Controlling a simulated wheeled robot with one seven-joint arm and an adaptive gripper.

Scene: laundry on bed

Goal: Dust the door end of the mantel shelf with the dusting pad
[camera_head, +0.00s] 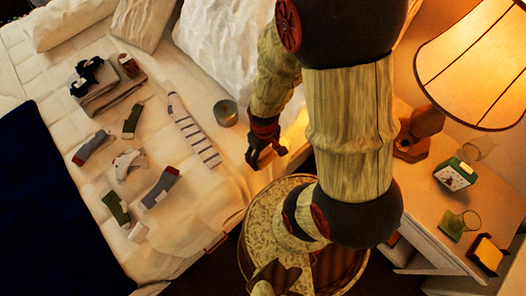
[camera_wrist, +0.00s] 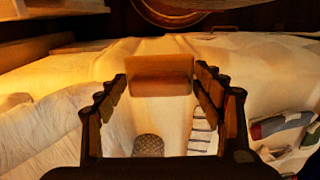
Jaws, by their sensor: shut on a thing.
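My gripper (camera_head: 266,157) hangs over the right edge of the bed in the head view, fingers pointing down. The pad spans between the two fingertips. In the head view the pad is too small and dark to make out. I cannot identify a mantel shelf or a door in either view.
Several socks, folded clothes (camera_head: 100,88) and a grey cup (camera_head: 225,112) lie on the bed (camera_head: 195,210).

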